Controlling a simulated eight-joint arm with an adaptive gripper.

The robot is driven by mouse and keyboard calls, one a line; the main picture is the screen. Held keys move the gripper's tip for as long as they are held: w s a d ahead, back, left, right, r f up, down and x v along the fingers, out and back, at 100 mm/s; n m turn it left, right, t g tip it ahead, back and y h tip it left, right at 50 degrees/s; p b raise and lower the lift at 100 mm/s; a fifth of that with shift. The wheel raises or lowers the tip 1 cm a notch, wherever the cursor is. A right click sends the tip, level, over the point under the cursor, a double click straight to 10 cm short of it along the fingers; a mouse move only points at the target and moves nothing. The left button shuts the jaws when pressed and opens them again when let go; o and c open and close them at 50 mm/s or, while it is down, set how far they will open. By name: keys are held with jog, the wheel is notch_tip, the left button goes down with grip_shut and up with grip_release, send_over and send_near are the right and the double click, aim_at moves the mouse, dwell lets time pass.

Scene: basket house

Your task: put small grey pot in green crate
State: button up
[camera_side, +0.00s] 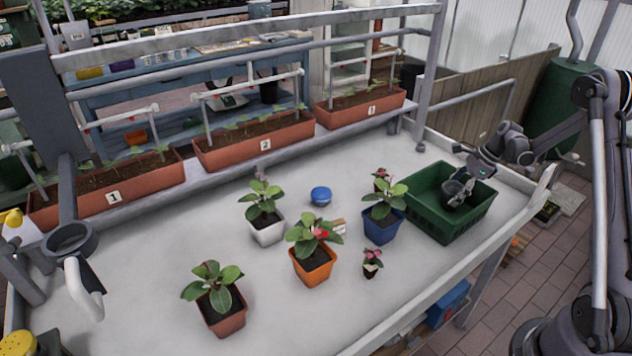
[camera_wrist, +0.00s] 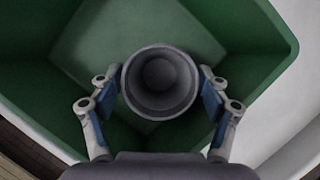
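The small grey pot (camera_side: 452,188) is inside the outline of the green crate (camera_side: 437,222) in the side view. In the wrist view the empty round pot (camera_wrist: 159,82) is seen from above, with the green crate (camera_wrist: 75,55) around and below it. My gripper (camera_side: 458,194) reaches down into the crate from the right. In the wrist view the blue-padded fingers of my gripper (camera_wrist: 160,90) are close against both sides of the pot, which sits between them. The side view does not clearly show whether the pot's base touches the crate floor.
A blue pot (camera_side: 381,228) with a plant stands left of the crate. An orange pot (camera_side: 313,265), a white pot (camera_side: 266,230) and a terracotta pot (camera_side: 224,317) stand farther left. A blue round object (camera_side: 321,195) lies mid-table. Planter boxes (camera_side: 255,150) line the back.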

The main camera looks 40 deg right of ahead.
jog(key=v, duration=1.1)
jog(key=w+a+r+n+h, duration=0.1)
jog(key=a+r+n, duration=0.5)
jog(key=a, duration=0.5)
jog(key=s+a+r+n+t+h, duration=0.1)
jog(key=s+a+n, duration=0.4)
jog(key=a+n, duration=0.6)
jog(key=s+a+r+n+t+h, duration=0.1)
jog(key=s+a+n, duration=0.4)
jog(key=a+n, duration=0.5)
jog(key=a+t, duration=0.1)
jog(key=a, duration=0.1)
jog(key=shift+s+a+r+n+t, duration=0.2)
jog(key=shift+a+n+t, duration=0.1)
jog(key=shift+n, duration=0.1)
